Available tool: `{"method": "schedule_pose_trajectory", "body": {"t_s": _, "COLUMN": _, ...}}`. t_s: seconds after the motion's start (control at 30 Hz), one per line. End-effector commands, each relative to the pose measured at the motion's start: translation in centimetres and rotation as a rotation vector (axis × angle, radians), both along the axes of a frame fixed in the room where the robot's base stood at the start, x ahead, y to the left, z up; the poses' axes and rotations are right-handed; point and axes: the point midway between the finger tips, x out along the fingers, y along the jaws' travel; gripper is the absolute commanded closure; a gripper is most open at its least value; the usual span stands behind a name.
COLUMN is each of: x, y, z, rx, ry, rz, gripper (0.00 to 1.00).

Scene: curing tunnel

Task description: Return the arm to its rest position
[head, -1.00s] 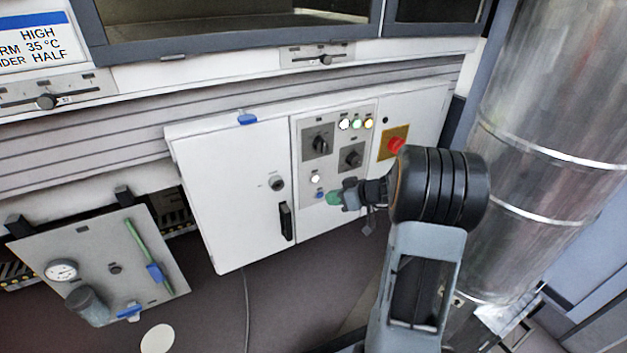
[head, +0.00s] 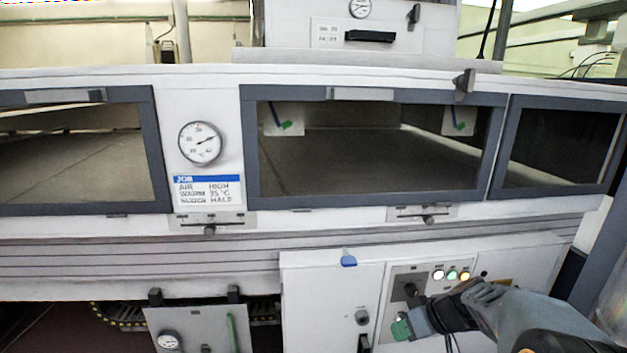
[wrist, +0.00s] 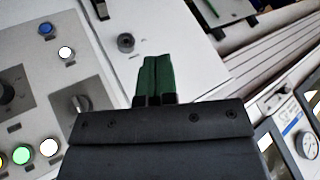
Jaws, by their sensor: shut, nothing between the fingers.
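My arm comes in from the lower right of the head view. My gripper (head: 402,330) has green fingertips and is in front of the control panel on the white cabinet (head: 328,318). In the wrist view the green fingers (wrist: 154,78) are shut together with nothing between them. Behind them are the white cabinet door and its round lock (wrist: 126,42). Whether the fingers touch the panel cannot be told.
The control panel (head: 391,287) has a dark knob (head: 410,290) and lit lamps (head: 452,275). The tunnel's windows (head: 370,150), a gauge (head: 200,143) and sliders (head: 428,220) lie above. A grey plate (head: 190,335) with a green rod hangs at lower left.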

Motion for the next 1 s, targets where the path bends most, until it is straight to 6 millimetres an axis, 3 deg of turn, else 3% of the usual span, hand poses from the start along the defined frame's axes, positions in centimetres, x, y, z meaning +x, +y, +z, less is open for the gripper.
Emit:
{"method": "schedule_pose_trajectory", "body": {"t_s": 0.03, "x": -1.1, "y": 0.9, "z": 4.6, "rx": -0.035, "ry": 0.037, "rz": -0.007, "gripper": 1.0}}
{"method": "schedule_pose_trajectory", "body": {"t_s": 0.3, "x": -6.6, "y": 3.0, "z": 15.8, "rx": -0.235, "ry": 0.195, "rz": -0.149, "gripper": 1.0}}
{"method": "schedule_pose_trajectory", "body": {"t_s": 0.5, "x": -9.4, "y": 3.1, "z": 22.6, "rx": -0.361, "ry": 0.209, "rz": -0.29, "gripper": 1.0}}
{"method": "schedule_pose_trajectory", "body": {"t_s": 0.7, "x": -10.8, "y": 2.8, "z": 26.9, "rx": -0.426, "ry": 0.179, "rz": -0.403, "gripper": 1.0}}
{"method": "schedule_pose_trajectory", "body": {"t_s": 1.0, "x": -11.5, "y": 2.3, "z": 28.5, "rx": -0.451, "ry": 0.153, "rz": -0.468, "gripper": 1.0}}
